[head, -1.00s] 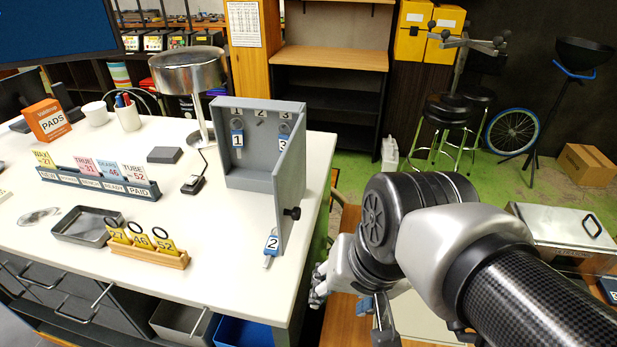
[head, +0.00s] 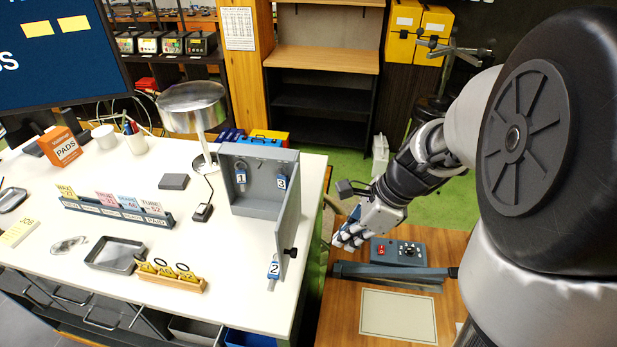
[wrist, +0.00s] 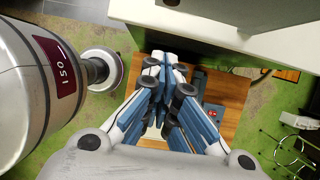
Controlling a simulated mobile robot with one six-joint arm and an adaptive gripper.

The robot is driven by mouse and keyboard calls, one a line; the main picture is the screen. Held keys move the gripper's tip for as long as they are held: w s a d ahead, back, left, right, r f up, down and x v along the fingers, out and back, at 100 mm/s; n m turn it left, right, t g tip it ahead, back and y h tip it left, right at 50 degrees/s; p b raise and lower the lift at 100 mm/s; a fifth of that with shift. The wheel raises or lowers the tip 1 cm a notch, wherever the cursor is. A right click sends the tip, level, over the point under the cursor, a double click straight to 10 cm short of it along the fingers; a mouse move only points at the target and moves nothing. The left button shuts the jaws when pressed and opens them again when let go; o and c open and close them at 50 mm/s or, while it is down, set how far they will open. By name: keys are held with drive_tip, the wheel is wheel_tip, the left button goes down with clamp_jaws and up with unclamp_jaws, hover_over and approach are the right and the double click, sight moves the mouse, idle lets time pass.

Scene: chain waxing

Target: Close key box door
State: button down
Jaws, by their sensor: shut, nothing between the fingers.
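The grey key box (head: 262,208) stands on the right part of the white counter. Its door (head: 289,225) is hinged at the right and swung open toward the front, with a black knob (head: 290,252) on its outer face. Keys with blue tags 1 (head: 240,174) and 3 (head: 281,183) hang inside. A key with blue tag 2 (head: 273,269) is at the counter's right edge beside the door. My gripper (head: 340,242) is shut and empty, to the right of the door and apart from it, beyond the counter's edge. The wrist view also shows its closed fingers (wrist: 165,72).
A wooden bench (head: 345,310) with a grey control box (head: 397,252) lies below my gripper.

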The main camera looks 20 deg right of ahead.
drive_tip(key=w+a+f, duration=0.3)
drive_tip(key=a+f, duration=0.3)
drive_tip(key=f, duration=0.1)
drive_tip(key=shift+w+b, duration=0.3)
drive_tip(key=shift+b, duration=0.05)
drive_tip(key=shift+a+r, duration=0.1)
drive_tip(key=shift+a, duration=0.1)
